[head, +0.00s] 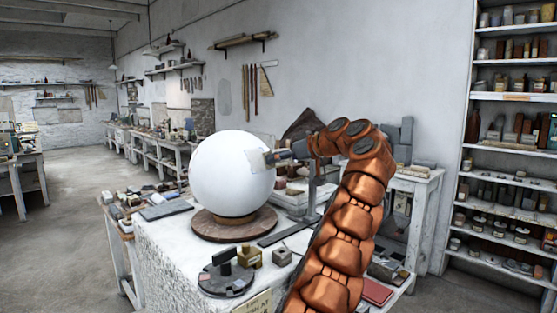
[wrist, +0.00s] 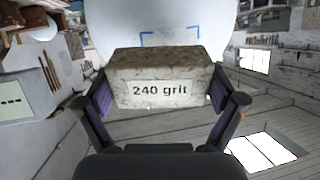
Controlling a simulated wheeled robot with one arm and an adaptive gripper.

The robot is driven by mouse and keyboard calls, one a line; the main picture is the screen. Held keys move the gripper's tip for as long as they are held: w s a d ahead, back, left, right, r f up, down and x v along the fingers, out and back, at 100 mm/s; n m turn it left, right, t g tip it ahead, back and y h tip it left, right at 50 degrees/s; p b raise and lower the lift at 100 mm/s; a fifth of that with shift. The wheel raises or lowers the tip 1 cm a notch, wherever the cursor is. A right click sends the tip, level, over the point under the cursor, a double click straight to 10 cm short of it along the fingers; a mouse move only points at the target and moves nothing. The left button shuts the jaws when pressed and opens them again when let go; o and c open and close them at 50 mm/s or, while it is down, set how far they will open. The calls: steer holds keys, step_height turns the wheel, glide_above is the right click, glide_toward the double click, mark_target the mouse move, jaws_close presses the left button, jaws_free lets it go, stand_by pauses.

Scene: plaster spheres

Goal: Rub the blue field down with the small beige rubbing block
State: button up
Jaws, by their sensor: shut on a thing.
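A large white plaster sphere (head: 225,180) rests on a round wooden base (head: 212,230). In the wrist view the sphere (wrist: 110,30) fills the top, and blue corner lines of the blue field (wrist: 185,34) show just beyond the block. The rest of the field is hidden behind the block. My gripper (wrist: 162,92) is shut on a beige rubbing block (wrist: 160,65) marked "240 grit", with a finger on each side. In the head view my gripper (head: 271,158) is at the sphere's right side. I cannot tell whether the block touches the sphere.
The sphere stands on a rough white pedestal (head: 165,250). In front are a dark round tray (head: 238,289), an ochre block (head: 250,257) and a grey block (head: 282,256). Tools lie to the left. A shelf unit (head: 505,145) stands at right. The floor at left is clear.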

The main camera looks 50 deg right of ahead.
steer(key=v, duration=0.4)
steer(key=shift+p, duration=0.35)
steer(key=shift+w+a, duration=0.1)
stand_by(0.7)
